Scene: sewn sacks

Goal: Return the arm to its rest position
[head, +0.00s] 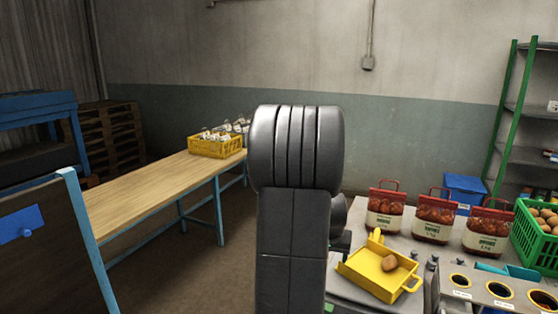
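My dark grey arm rises in the middle of the head view, with a thick ribbed joint at its top. It hides part of the floor, the wall and the left end of the work surface. A small dark part of the arm shows just right of the upright link. I cannot make out my gripper or its fingers in this view, so what they hold, if anything, is hidden.
The grey work surface (413,245) at right bears three red sacks (384,210), a yellow tray (357,272) with a brown potato-like item (389,263), and a green crate (527,241). A wooden table (140,190) at left bears a yellow crate (216,149) of bottles.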

